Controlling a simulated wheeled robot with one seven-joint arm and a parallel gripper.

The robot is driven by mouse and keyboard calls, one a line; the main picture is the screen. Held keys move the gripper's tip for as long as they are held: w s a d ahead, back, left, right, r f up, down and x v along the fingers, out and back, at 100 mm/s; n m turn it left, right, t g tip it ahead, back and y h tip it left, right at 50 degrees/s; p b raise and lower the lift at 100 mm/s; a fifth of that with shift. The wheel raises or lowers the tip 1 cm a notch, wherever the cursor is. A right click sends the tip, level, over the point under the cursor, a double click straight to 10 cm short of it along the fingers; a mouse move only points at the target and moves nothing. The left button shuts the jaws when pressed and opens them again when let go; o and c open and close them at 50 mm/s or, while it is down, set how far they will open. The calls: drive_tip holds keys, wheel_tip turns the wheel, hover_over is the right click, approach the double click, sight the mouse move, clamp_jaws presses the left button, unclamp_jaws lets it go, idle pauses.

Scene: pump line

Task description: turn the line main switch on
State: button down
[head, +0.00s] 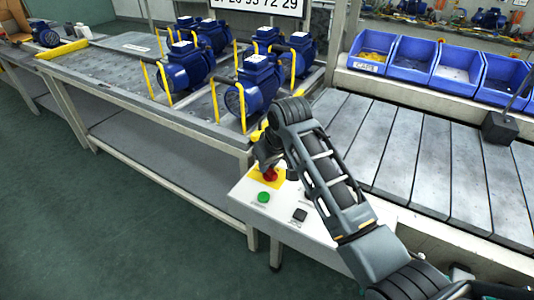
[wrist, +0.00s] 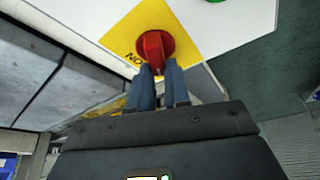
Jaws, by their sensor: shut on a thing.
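The line main switch is a red rotary handle (head: 270,175) on a yellow plate (head: 257,178), on top of a white control box (head: 240,196). In the wrist view the red handle (wrist: 154,47) sits on the yellow plate (wrist: 180,28), with "ON" lettering upside down beside it. My gripper (wrist: 160,72) has its two blue fingers closed on the near end of the red handle. In the head view my gripper (head: 266,158) is at the switch, its fingers mostly hidden.
A green button (head: 263,197) and a black switch (head: 299,214) are on the same box. A bench with several blue pumps (head: 255,82) stands behind. Green floor is clear at left.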

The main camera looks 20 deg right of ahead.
drive_tip(key=m+p, duration=0.1)
drive_tip(key=m+h+p, duration=0.1)
drive_tip(key=m+p, duration=0.1)
drive_tip(key=shift+d+r+m, duration=0.1)
drive_tip(key=shift+r+m, duration=0.15)
drive_tip(key=shift+m, duration=0.15)
drive_tip(key=m+h+p, duration=0.1)
drive_tip(key=m, duration=0.1)
drive_tip(key=shift+d+f+m+h, duration=0.1)
drive_tip(key=shift+d+m+h, duration=0.05)
drive_tip(key=shift+m+h, duration=0.2)
drive_tip(key=m, duration=0.1)
drive_tip(key=m+h+p, duration=0.1)
drive_tip(key=m, duration=0.1)
drive_tip(key=shift+s+d+m+g, duration=0.15)
drive_tip(key=shift+m+g, duration=0.1)
drive_tip(key=shift+g, duration=0.15)
drive_tip(key=shift+d+f+m+g+h, duration=0.15)
drive_tip(key=shift+m+g+h, duration=0.3)
drive_tip(key=shift+m, duration=0.95)
drive_tip(key=shift+s, duration=0.1)
drive_tip(key=c, duration=1.1)
unclamp_jaws()
